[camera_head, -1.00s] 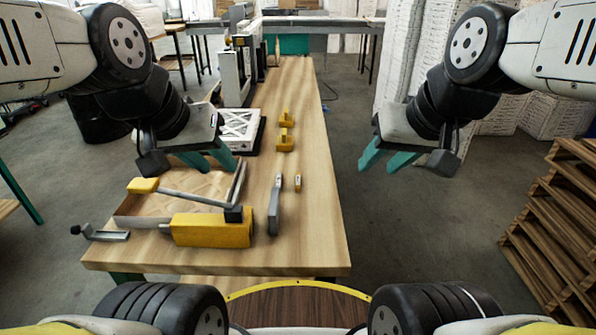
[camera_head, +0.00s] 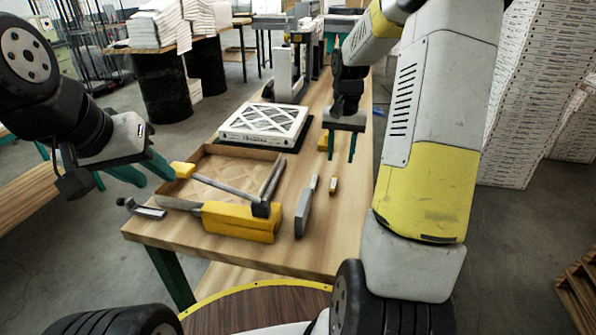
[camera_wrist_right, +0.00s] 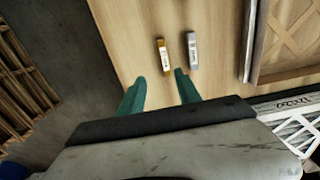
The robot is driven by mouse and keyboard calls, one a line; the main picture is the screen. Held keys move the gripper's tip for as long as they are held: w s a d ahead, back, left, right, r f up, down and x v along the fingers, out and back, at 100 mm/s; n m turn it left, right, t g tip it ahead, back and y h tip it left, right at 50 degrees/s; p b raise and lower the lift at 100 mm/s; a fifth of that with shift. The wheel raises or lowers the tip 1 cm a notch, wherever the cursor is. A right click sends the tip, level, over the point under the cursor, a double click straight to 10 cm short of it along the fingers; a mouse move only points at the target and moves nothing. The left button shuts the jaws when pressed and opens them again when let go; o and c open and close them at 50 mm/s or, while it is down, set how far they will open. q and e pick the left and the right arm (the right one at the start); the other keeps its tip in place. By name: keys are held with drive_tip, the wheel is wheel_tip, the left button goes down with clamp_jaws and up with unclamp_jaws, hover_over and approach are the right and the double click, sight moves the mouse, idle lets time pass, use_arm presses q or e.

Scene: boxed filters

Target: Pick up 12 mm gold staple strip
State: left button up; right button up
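The gold staple strip (camera_head: 333,186) is a small yellow-gold bar lying on the wooden table, right of a silver-grey strip (camera_head: 314,181). In the right wrist view, the gold strip (camera_wrist_right: 163,55) lies just past my fingertips, with the silver strip (camera_wrist_right: 192,50) to its right. My right gripper (camera_head: 341,150) is open and empty, fingers pointing down above the table, farther back than the gold strip. Its two teal fingers also show in the wrist view (camera_wrist_right: 160,80), apart, with nothing between them.
A long grey tool (camera_head: 303,213) lies near the strips. A white-framed filter (camera_head: 262,121) lies behind. A yellow block (camera_head: 323,143) is beside my right gripper. Table right of the gold strip is clear.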

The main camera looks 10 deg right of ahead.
sight(334, 181)
drive_tip(key=shift+w+a+f, duration=0.2)
drive_tip(key=shift+w+f, duration=0.4)
drive_tip(key=shift+f, duration=0.35)
drive_tip(key=f, duration=0.7)
drive_tip(key=shift+a+f, duration=0.15)
drive_tip(key=shift+a, duration=0.1)
clamp_jaws()
